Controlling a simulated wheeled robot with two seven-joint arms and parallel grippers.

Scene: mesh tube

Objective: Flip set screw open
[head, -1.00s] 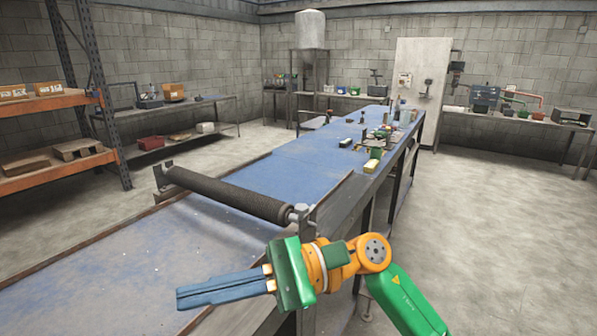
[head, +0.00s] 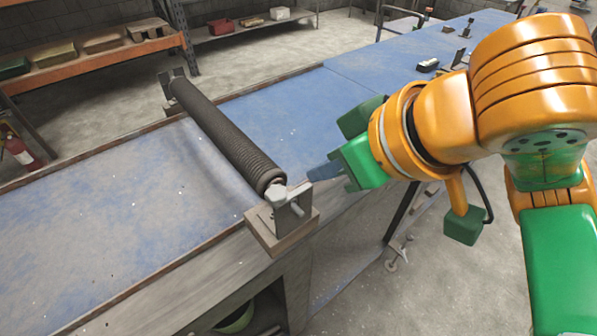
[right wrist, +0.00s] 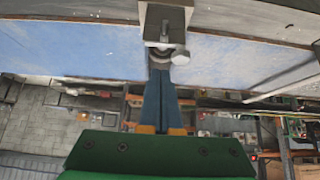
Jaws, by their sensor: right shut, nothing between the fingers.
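The dark mesh tube (head: 225,138) lies across the blue bench top, held at each end by a metal bracket. The near bracket (head: 287,209) stands on a small wooden block at the bench edge. A small metal set screw (head: 297,209) shows on it; its exact position is hard to tell. In the right wrist view the set screw's round head (right wrist: 180,55) sticks out beside the bracket. My left gripper is out of view.
The blue bench top (head: 120,215) is clear to the left of the tube. Small items, including a dark block (head: 428,65), lie farther along the bench. An orange shelf (head: 100,63) stands at the back left. Open floor lies to the right.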

